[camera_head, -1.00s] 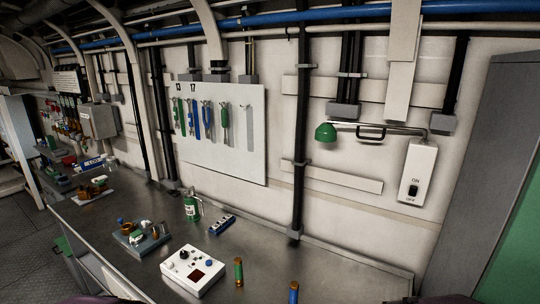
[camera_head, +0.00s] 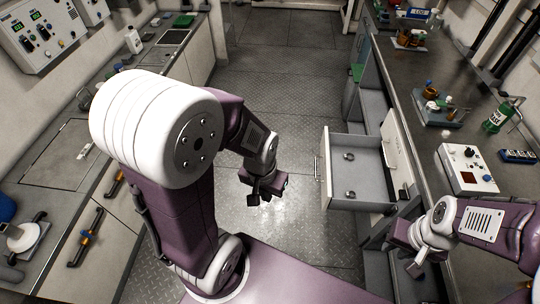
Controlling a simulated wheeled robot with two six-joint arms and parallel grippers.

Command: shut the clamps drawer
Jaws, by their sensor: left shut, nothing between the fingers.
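An open drawer (camera_head: 322,172) sticks out to the left from under the right-hand workbench. Its inside is light grey, and a few small dark items (camera_head: 349,157), perhaps clamps, lie in it. A handle shows on its left-facing front. My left gripper (camera_head: 263,194) is shut and empty. It hangs over the aisle floor, left of the drawer front and apart from it. My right gripper (camera_head: 410,254) is at the lower right, by the bench edge and nearer than the drawer. Its fingers are too unclear to tell their opening.
The right workbench (camera_head: 445,147) carries a white control box (camera_head: 467,168), a green bottle (camera_head: 497,117) and a blue block (camera_head: 519,156). A left counter (camera_head: 62,165) with handled cabinet fronts borders the aisle. The metal floor (camera_head: 262,95) between is clear.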

